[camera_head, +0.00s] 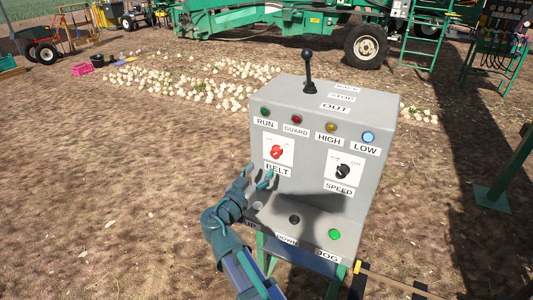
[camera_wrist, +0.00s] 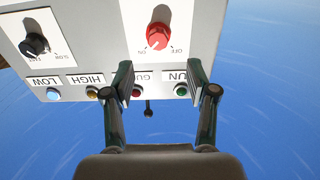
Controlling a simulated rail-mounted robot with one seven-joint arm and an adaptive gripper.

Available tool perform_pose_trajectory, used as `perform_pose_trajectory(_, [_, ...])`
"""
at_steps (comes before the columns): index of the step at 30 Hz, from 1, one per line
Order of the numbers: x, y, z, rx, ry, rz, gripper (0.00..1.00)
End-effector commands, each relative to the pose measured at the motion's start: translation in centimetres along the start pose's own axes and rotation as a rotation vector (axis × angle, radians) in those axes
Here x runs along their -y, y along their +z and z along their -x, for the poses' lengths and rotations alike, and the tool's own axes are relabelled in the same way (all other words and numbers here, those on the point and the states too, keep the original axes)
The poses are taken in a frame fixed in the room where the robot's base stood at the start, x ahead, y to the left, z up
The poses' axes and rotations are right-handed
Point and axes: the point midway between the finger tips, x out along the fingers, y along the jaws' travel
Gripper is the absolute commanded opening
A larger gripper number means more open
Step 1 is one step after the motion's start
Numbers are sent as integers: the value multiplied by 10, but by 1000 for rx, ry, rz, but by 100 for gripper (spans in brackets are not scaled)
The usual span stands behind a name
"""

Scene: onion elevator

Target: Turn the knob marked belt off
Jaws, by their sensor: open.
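The red belt knob (camera_head: 277,152) sits on a white plate above the BELT label on the front of the grey control box (camera_head: 315,115). In the upside-down wrist view, the red knob (camera_wrist: 158,36) lies beyond my fingertips, between the lines of the two fingers. ON and OFF are printed beside it, and its pale pointer mark appears turned toward ON. My gripper (camera_head: 258,178) is open and empty, just below and left of the knob, apart from it. In the wrist view my gripper (camera_wrist: 160,78) shows both fingers spread.
A black speed knob (camera_head: 343,172) is to the right. Indicator lamps line the top, and a black lever (camera_head: 308,72) stands on the box. Push buttons, including a green one (camera_head: 334,234), are below. Onions (camera_head: 205,82) lie on the ground behind.

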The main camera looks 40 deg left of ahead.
Motion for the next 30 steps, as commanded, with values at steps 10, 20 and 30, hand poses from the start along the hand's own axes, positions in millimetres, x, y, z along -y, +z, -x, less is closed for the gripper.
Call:
perform_pose_trajectory(10, [1, -2, -58, 3, 4, 2, 57])
perform_pose_trajectory(20, [0, 0, -97, 2, 2, 2, 57])
perform_pose_trajectory(30, [-1, 1, -102, 3, 1, 1, 57])
